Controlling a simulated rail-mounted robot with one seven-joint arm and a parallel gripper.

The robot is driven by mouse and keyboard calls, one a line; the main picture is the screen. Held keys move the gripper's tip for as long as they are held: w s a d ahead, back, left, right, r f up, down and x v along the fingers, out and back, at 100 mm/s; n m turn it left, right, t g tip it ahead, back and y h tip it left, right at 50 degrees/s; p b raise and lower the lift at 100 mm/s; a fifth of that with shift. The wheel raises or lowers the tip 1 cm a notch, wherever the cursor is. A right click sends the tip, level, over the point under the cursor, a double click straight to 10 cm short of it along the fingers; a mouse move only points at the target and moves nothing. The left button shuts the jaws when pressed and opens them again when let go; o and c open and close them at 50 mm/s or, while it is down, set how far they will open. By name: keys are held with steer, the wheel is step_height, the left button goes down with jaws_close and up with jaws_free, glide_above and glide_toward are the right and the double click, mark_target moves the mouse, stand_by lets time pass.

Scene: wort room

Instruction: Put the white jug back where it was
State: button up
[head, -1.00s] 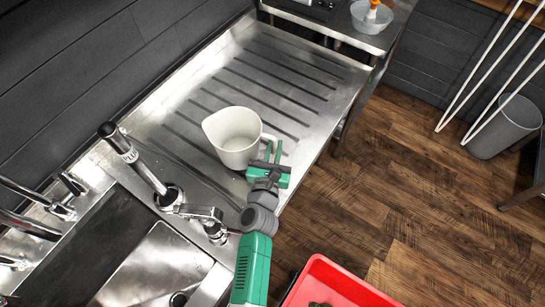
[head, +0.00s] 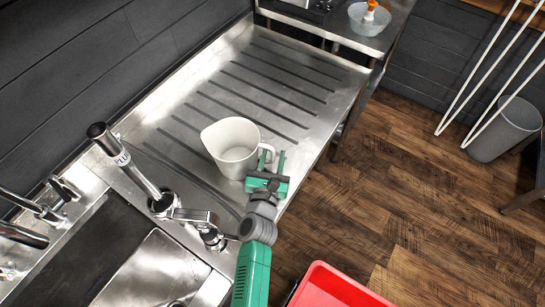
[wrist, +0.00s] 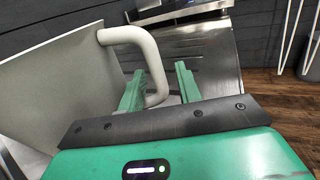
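The white jug (head: 231,151) stands on the grooved steel drainboard (head: 200,99), near its front edge, with its handle toward my gripper. My gripper (head: 272,160) is just to the right of the jug, its two green fingers spread apart. In the wrist view the jug's wall (wrist: 58,85) fills the left side. Its curved handle (wrist: 150,62) comes down between the open fingers (wrist: 158,90), with a gap to the right finger. Whether the left finger touches the handle I cannot tell.
A sink (head: 95,245) with a tap lies at lower left, and a black-topped upright fitting (head: 128,165) rises left of my arm. A clear bowl (head: 368,18) stands on the far counter. A red crate (head: 335,285) is at the bottom. The drainboard behind the jug is clear.

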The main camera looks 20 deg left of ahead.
steer(key=s, duration=0.4)
steer(key=s+d+p, duration=0.1)
steer(key=s, duration=0.3)
steer(key=s+p, duration=0.1)
steer(key=s, duration=0.3)
steer(key=shift+d+r, duration=0.1)
steer(key=shift+d, duration=0.3)
steer(key=shift+w+r, duration=0.1)
steer(key=w+d+r+n+t+y, duration=0.1)
steer(key=w+r+n+t+y, duration=0.15)
steer(key=r+n, duration=1.25)
steer(key=w+d+r+n+t+y, duration=0.2)
steer(key=r+n, duration=0.5)
steer(key=r, duration=1.6)
steer(key=s+d+r+n+t+h, duration=0.1)
steer(key=s+d+r+n+h, duration=0.1)
steer(key=r, duration=0.4)
steer(key=s+d+r+n+h, duration=0.3)
steer(key=s+d+r+n, duration=0.1)
steer(key=s+r+n, duration=0.1)
steer(key=s+d+r+n+t+h, duration=0.1)
steer(key=s+d+r+n+h, duration=0.1)
steer(key=r+n, duration=0.3)
step_height(320, 180, up, 4)
steer(key=shift+s+d+f+n+t, duration=0.1)
steer(key=shift+s+d+n+t, duration=0.3)
steer(key=shift+s+d, duration=0.45)
steer(key=shift+a, duration=0.1)
